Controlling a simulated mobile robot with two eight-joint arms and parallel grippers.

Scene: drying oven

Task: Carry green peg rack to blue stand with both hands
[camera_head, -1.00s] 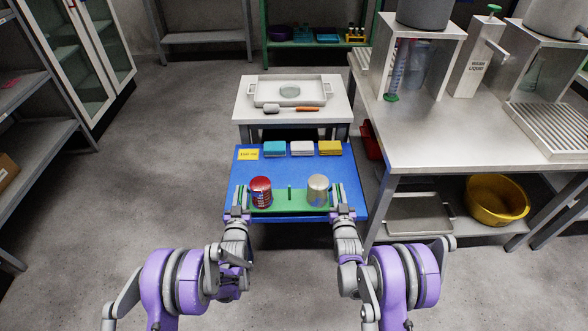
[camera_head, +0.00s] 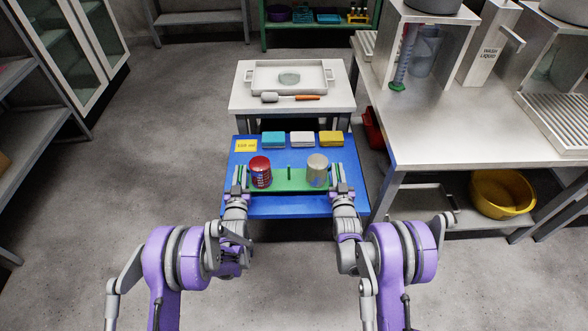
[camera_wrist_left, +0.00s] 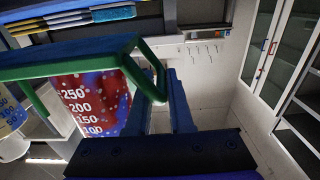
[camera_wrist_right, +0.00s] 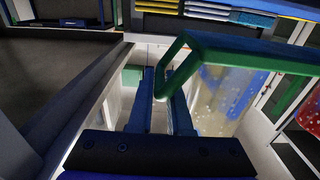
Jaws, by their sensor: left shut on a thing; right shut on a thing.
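The green peg rack (camera_head: 288,181) is level over the blue stand (camera_head: 270,208); I cannot tell whether it touches the top. A red beaker (camera_head: 260,172) with white marks and a clear greyish beaker (camera_head: 317,170) sit on the rack at left and right, a short green peg between them. My left gripper (camera_head: 237,183) is shut on the rack's left handle, which shows green between the fingers in the left wrist view (camera_wrist_left: 158,85). My right gripper (camera_head: 341,183) is shut on the right handle, also seen in the right wrist view (camera_wrist_right: 163,85).
Behind is a white table (camera_head: 240,97) with a tray (camera_head: 262,74). A steel bench (camera_head: 440,140) stands close on the right; floor is clear at left.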

